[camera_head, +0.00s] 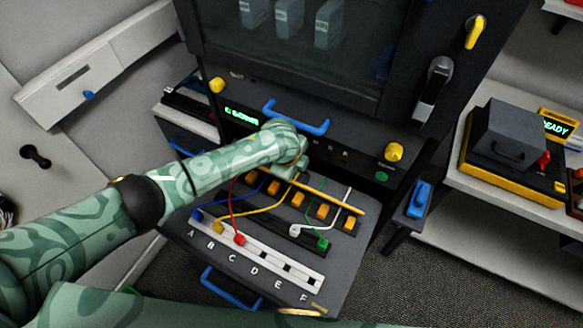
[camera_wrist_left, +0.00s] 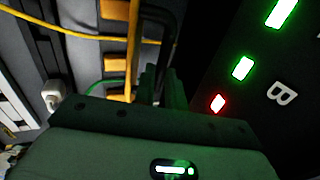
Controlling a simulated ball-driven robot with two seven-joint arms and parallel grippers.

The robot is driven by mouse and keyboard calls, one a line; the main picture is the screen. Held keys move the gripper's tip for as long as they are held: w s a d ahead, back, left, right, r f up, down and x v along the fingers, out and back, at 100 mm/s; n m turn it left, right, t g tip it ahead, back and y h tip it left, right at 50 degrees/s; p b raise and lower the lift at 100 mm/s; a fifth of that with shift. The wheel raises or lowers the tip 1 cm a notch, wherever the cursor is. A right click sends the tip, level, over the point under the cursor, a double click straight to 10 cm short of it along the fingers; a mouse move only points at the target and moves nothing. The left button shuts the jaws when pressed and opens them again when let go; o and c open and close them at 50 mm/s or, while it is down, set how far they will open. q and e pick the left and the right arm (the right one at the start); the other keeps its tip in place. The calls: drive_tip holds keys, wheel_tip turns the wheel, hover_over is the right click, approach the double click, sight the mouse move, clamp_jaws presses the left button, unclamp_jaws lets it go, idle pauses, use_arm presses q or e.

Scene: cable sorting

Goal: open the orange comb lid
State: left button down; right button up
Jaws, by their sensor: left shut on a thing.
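The orange comb lid (camera_head: 335,199) is a long thin bar over the row of orange blocks on the dark pull-out tray (camera_head: 290,297). In the left wrist view the bar (camera_wrist_left: 132,45) runs upright beside a dark loop handle (camera_wrist_left: 172,20). My left gripper (camera_wrist_left: 163,88) is shut at the lower end of this loop, close to the bar. In the head view my left wrist hides the gripper (camera_head: 299,174) partly and the lid's far left end. How far the lid is tilted is hard to tell. My right gripper is not in view.
Red (camera_head: 239,239), yellow (camera_head: 218,228) and blue (camera_head: 197,215) plugs sit at a white lettered strip (camera_head: 290,266). White (camera_head: 295,230) and green (camera_head: 322,244) plugs lie nearer the blocks. A cabinet with a blue handle (camera_head: 297,121) stands close behind my wrist.

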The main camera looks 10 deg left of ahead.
use_arm(q)
drive_tip(key=shift+w+r, duration=0.1)
drive_tip(key=shift+r, duration=0.05)
drive_tip(key=c, duration=1.5)
unclamp_jaws()
drive_tip(key=shift+o, duration=0.2)
drive_tip(key=s+a+r+p, duration=0.2)
drive_tip(key=s+a+p, duration=0.2)
drive_tip(key=s, duration=0.8)
drive_tip(key=shift+a+r, duration=0.35)
drive_tip(key=shift+a, duration=0.2)
drive_tip(key=shift+s, duration=0.1)
